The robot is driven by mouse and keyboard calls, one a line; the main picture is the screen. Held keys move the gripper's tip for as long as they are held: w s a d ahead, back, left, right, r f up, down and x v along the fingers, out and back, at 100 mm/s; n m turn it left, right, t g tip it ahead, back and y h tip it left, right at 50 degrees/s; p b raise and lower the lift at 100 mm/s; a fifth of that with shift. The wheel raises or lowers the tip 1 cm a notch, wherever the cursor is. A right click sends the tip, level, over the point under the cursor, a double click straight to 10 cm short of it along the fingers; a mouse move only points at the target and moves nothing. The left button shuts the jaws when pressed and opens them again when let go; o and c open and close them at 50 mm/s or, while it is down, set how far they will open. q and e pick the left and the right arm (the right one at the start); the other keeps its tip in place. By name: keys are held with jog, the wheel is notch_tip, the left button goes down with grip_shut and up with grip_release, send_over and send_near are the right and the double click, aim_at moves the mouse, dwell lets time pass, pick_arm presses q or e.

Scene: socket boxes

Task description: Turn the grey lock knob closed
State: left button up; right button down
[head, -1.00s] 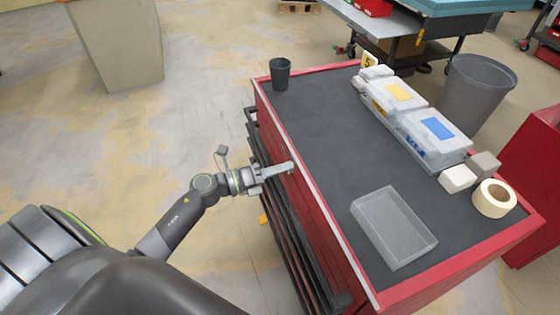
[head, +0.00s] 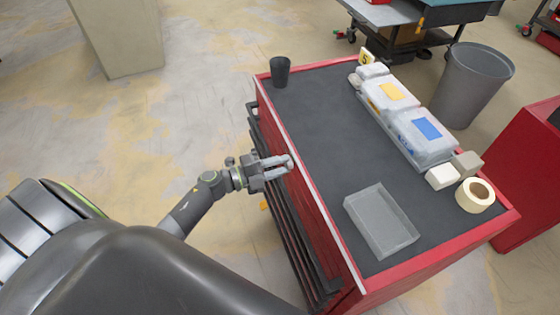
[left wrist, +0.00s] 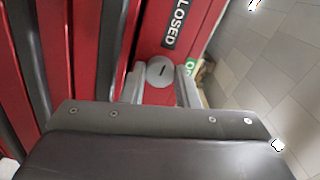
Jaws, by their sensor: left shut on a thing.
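The grey lock knob (left wrist: 160,71) shows in the left wrist view as a round disc with a short dark slot, on the red cabinet's side. My left gripper (left wrist: 159,84) is shut on the knob, with one grey finger on each side. In the head view my left gripper (head: 287,164) is at the cabinet's near left edge, and the knob cannot be made out there. A black CLOSED label (left wrist: 175,24) is above the knob. A green label (left wrist: 191,67), partly hidden by a finger, is to its right. My right gripper is out of view.
The red cabinet (head: 420,266) has a dark top with a clear tray (head: 381,221), lidded boxes (head: 421,134), a tape roll (head: 475,195) and a black cup (head: 280,71). Dark rails (head: 290,235) run along its side. The floor to the left is open.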

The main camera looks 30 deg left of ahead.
pick_arm(q)
jog(key=shift+n, duration=0.3)
dwell(0.4)
jog(key=o, duration=1)
jog(key=shift+f, duration=0.1)
